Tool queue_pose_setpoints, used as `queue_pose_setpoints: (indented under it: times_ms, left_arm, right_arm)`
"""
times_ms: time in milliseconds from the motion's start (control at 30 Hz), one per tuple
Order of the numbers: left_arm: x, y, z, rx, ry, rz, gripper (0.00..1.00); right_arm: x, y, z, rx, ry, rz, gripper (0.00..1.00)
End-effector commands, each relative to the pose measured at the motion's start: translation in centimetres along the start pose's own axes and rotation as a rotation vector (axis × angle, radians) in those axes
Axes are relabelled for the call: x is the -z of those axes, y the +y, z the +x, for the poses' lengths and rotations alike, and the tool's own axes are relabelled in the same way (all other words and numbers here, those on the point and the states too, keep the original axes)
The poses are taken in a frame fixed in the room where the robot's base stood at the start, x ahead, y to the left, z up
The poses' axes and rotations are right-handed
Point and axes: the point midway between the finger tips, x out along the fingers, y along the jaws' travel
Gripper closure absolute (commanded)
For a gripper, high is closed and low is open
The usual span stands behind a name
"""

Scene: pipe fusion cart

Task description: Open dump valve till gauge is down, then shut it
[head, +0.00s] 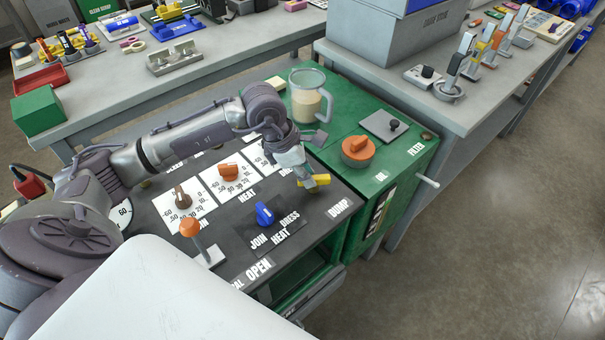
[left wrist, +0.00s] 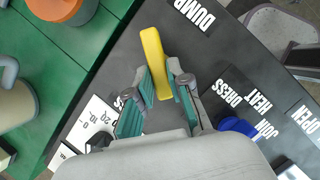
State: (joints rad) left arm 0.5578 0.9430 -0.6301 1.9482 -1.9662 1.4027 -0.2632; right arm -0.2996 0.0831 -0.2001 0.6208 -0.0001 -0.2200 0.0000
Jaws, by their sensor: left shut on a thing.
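The yellow dump valve lever (head: 321,180) is on the dark panel near the "DUMP" label (head: 338,208). My left gripper (head: 306,181) is at the lever from above. In the left wrist view the lever (left wrist: 152,45) runs between the two fingers of the gripper (left wrist: 159,72), which are shut on it. Its far end sticks out past the fingertips toward the "DUMP" label (left wrist: 194,14). A round white dial marked 60 (head: 122,213) shows at the panel's left, partly hidden by my arm; I cannot read a needle. My right gripper is out of view.
On the green top behind stand a jug (head: 308,97) and an orange cap (head: 358,150). Grey benches lie beyond, with open floor at right.

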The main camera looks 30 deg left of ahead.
Motion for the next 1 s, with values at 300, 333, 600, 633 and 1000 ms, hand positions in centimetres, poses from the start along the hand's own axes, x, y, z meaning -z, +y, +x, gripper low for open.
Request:
queue_pose_setpoints:
  times_ms: [300, 333, 600, 633, 1000]
  left_arm:
    - [0.4, -0.3, 0.3, -0.119, 0.012, -0.270, 1.00]
    - [0.4, -0.4, 0.3, -0.128, 0.011, -0.293, 1.00]
    - [0.2, -0.7, 0.3, -0.200, 0.010, -0.467, 1.00]
    - [0.2, -0.7, 0.2, -0.206, 0.010, -0.480, 1.00]
    - [0.1, -0.9, 0.2, -0.244, 0.012, -0.579, 1.00]
  right_arm:
    - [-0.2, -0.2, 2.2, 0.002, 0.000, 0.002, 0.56]
    - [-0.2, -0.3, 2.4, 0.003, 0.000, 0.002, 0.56]
    - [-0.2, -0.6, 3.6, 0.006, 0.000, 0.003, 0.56]
    - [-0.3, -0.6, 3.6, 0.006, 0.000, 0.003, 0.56]
    - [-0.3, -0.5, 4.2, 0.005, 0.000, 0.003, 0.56]
